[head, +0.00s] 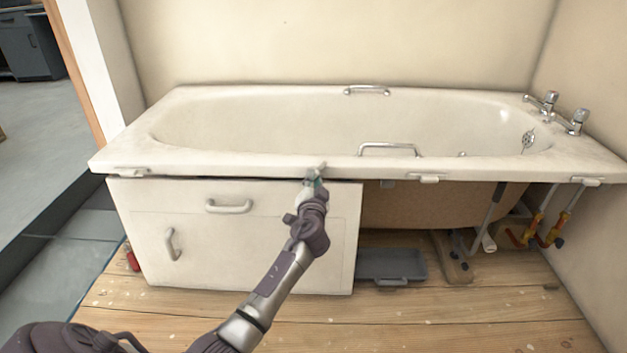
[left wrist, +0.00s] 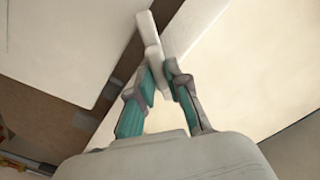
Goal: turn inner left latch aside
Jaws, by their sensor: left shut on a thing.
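The inner left latch is a small white tab under the bathtub rim; in the left wrist view the latch (left wrist: 150,38) stands out at the gap between rim and panel. My left gripper (head: 316,180) is at the front rim in the head view, above the right part of the white panel (head: 290,235). In the left wrist view my left gripper (left wrist: 160,85) has its teal-padded fingers closed on the latch's end, one on each side. In the head view my gripper hides most of this latch. My right gripper is in neither view.
The bathtub (head: 250,165) has more latches along its front rim: an outer left one (head: 130,172), one right of my gripper (head: 429,179) and one far right (head: 586,182). A grey tray (head: 392,266) and pipes (head: 540,225) are under the open right side.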

